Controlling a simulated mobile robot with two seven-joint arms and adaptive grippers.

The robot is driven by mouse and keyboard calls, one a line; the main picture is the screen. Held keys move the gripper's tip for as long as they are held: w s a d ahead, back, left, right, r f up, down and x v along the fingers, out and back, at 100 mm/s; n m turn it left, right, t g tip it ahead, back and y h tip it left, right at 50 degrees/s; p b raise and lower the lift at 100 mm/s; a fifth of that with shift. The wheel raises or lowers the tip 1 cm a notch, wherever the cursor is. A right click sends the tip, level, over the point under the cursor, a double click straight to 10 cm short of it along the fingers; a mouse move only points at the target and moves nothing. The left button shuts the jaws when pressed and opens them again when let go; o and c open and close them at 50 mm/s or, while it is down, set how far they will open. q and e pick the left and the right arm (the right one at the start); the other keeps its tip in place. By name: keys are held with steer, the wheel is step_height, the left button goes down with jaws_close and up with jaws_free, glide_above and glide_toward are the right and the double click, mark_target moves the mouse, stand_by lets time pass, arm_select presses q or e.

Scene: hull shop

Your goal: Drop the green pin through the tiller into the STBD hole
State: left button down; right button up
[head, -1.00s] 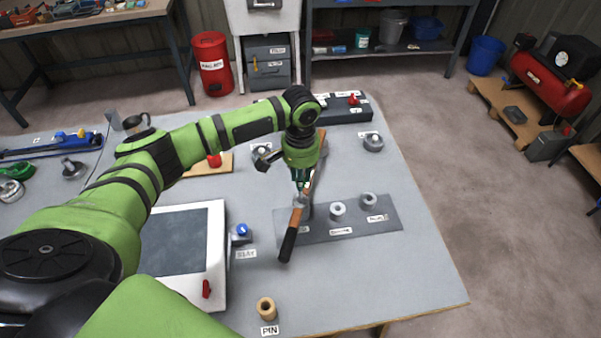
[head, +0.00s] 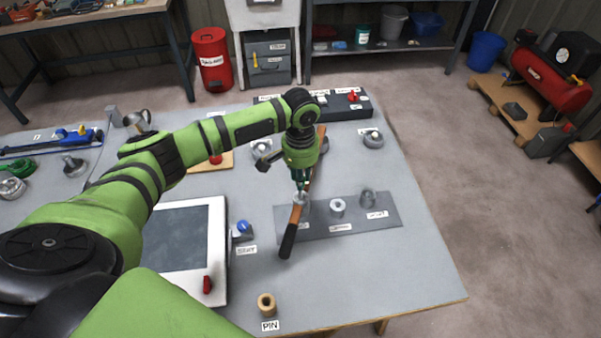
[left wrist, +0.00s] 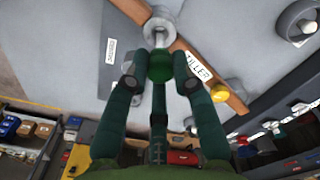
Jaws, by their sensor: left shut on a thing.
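My left gripper (head: 301,187) points down over the tiller (head: 289,238), a wooden bar with a dark handle. In the left wrist view the gripper (left wrist: 160,84) is shut on the green pin (left wrist: 160,67). The pin is close to a pale metal ring (left wrist: 159,24) at the tiller; whether its tip has entered cannot be told. The tiller lies across the left end of a dark grey plate (head: 300,229). The left label is partly hidden. My right gripper is not in view.
A white-framed screen (head: 216,245) and a blue-knobbed part (head: 242,230) stand left of the tiller. A tan ring (head: 266,304) stands by the PIN label near the front edge. A dark box with a red knob (head: 351,105) is at the back. The table's right side is clear.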

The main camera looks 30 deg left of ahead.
mark_target(300, 196)
arm_select(q)
steer(key=shift+f+b, duration=0.6)
steer(key=shift+f, duration=1.45)
stand_by(0.6)
steer(key=shift+s+a+f, duration=0.1)
steer(key=shift+a+f, duration=0.15)
steer(key=shift+f, duration=0.45)
stand_by(0.6)
steer(key=c, duration=1)
jaws_free()
steer(key=o, duration=0.4)
steer(key=shift+d, duration=0.1)
steer(key=shift+o, duration=0.2)
steer(key=shift+r, duration=0.2)
step_height(300, 196, up, 5)
steer(key=p, duration=0.6)
steer(key=shift+r, duration=0.15)
steer(key=shift+r+p, duration=0.4)
steer(key=shift+r, duration=0.85)
